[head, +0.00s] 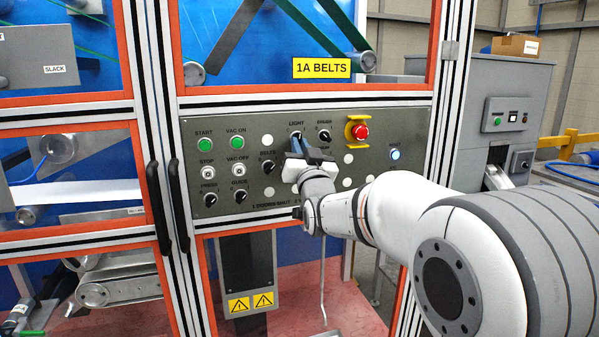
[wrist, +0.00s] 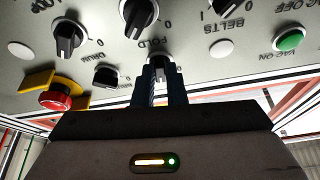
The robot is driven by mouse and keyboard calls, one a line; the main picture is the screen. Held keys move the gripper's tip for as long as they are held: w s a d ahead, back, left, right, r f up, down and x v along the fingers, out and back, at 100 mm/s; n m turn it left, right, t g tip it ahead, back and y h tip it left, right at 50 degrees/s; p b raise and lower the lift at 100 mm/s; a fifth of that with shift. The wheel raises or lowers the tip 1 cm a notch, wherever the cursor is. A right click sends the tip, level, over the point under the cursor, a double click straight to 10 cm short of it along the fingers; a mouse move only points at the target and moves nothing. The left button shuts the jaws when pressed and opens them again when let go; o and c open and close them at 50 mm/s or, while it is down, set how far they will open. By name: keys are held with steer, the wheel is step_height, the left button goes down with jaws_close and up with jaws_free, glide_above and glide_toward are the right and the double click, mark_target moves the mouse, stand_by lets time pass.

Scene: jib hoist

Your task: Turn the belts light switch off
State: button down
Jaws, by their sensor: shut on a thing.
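The grey control panel (head: 225,135) sits below the yellow "1A BELTS" sign (head: 321,68). The light switch (head: 295,132) is in its top row, under the "LIGHT" label. My gripper (head: 297,143) reaches it from the front, its dark fingers shut on the switch. In the wrist view, where the panel appears upside down, the switch (wrist: 158,60) shows partly between the fingertips of my gripper (wrist: 160,75). The fingers cover most of the knob, so I cannot tell which way it points.
A dark rotary knob (head: 324,135) and a red emergency stop (head: 360,131) lie right of the light switch. The belts knob (head: 267,167) is lower left. The fold knob (wrist: 138,13) is close to my fingers. Black door handles (head: 158,205) stand out at left.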

steer(key=n+b, duration=0.1)
steer(key=n+y+b, duration=0.1)
steer(key=n, duration=0.1)
steer(key=shift+d+y+b, duration=0.2)
steer(key=shift+y+b, duration=0.1)
steer(key=shift+b, duration=0.05)
steer(key=n+y+b, duration=0.1)
steer(key=n, duration=0.1)
steer(key=n+g+b, duration=0.1)
steer(key=n, duration=0.1)
steer(key=shift+d+r+y+b, duration=0.15)
steer(key=shift+y+b, duration=0.15)
steer(key=shift+y, duration=0.1)
steer(key=n, duration=0.1)
steer(key=n+g+y, duration=0.1)
steer(key=n, duration=0.1)
steer(key=n+y, duration=0.1)
steer(key=n, duration=0.1)
steer(key=shift+w+d+r+g+b, duration=0.1)
steer(key=shift+d+r+g+b, duration=0.05)
steer(key=shift+r+g+b, duration=0.2)
steer(key=shift+r+n+g+y+p, duration=0.1)
steer(key=shift+n+g+y+p, duration=0.4)
steer(key=shift+n, duration=1.4)
steer(key=shift+g+y, duration=0.25)
steer(key=shift+y, duration=0.05)
